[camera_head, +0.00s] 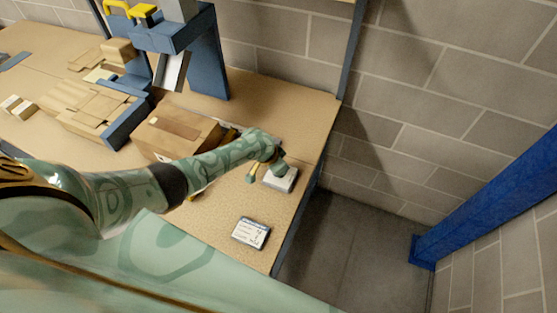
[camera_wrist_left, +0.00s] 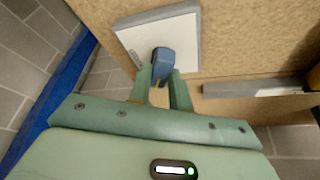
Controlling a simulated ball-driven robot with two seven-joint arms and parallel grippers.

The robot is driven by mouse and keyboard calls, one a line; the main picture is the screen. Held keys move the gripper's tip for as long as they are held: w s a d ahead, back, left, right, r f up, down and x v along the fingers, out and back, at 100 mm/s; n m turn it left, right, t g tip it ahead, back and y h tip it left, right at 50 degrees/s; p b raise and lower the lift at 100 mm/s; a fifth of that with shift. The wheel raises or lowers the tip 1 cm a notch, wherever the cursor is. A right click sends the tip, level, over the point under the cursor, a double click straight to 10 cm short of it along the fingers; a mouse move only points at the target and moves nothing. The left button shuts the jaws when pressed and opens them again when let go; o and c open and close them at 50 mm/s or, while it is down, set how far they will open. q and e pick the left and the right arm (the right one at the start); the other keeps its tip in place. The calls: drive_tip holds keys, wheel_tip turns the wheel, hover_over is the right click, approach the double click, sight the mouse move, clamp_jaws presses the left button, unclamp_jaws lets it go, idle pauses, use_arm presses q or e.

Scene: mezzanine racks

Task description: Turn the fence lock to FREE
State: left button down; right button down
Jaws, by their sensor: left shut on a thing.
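The fence lock is a pale square plate (camera_wrist_left: 190,30) with a blue knob (camera_wrist_left: 163,62) standing out from it in the left wrist view. In the head view its pale block (camera_head: 283,180) sits near the right edge of the bench. My left gripper (camera_wrist_left: 161,78) is shut on the blue knob, one finger on each side. In the head view the left gripper (camera_head: 264,172) is at the block, and the knob is hidden there. Marks on the plate are too small to read. My right gripper is not in view.
A brown carton (camera_head: 178,132) stands on the bench left of the lock, behind my left forearm. A printed card (camera_head: 251,232) lies in front. A grey bar (camera_wrist_left: 255,88) runs beside the lock. A blue post (camera_head: 490,190) stands right, beyond open floor.

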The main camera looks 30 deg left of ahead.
use_arm(q)
drive_tip(key=n+p, duration=0.1)
drive_tip(key=n+y+p, duration=0.1)
drive_tip(key=shift+d+r+n, duration=0.15)
drive_tip(key=shift+n, duration=0.15)
drive_tip(key=shift+d+n+y+p, duration=0.1)
drive_tip(key=shift+n+y+p, duration=0.55)
drive_tip(key=shift+n, duration=0.85)
drive_tip(key=c, duration=1.3)
unclamp_jaws()
